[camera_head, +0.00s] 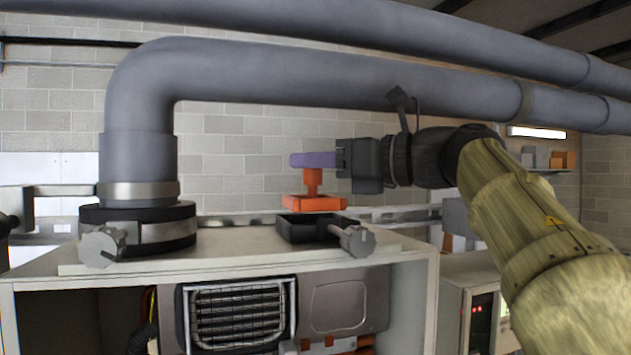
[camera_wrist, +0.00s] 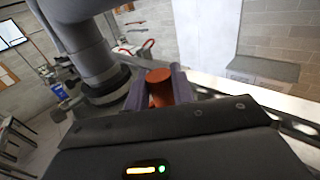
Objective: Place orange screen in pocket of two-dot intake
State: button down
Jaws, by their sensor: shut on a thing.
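The orange screen (camera_head: 314,203) has a flat block-like base and an upright stem. In the wrist view the orange stem top (camera_wrist: 159,86) shows between the two fingers (camera_wrist: 158,92). The screen hangs roughly level, just above a black open-topped pocket (camera_head: 300,238) on the heater's top plate. A small gap seems to show between them, but the depth is hard to judge. I cannot make out any dots marking the intake. The screen's underside and the pocket floor are hidden.
A grey elbow pipe (camera_head: 140,165) enters a black collar (camera_head: 140,230) left of the pocket. Grey knobs stand at the plate's left (camera_head: 102,245) and right of the pocket (camera_head: 355,240). Large pipes run overhead, above my gripper. The plate (camera_head: 225,250) is clear between collar and pocket.

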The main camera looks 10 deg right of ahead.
aim_at(321, 183)
jog(key=shift+f+p, duration=0.35)
jog(key=shift+f, duration=1.15)
jog(key=shift+f, duration=0.15)
jog(key=c, duration=1.2)
grip_release()
jog(key=shift+r, duration=0.25)
jog(key=b+v, duration=0.4)
jog(key=v, duration=0.8)
jog(key=shift+f, duration=0.1)
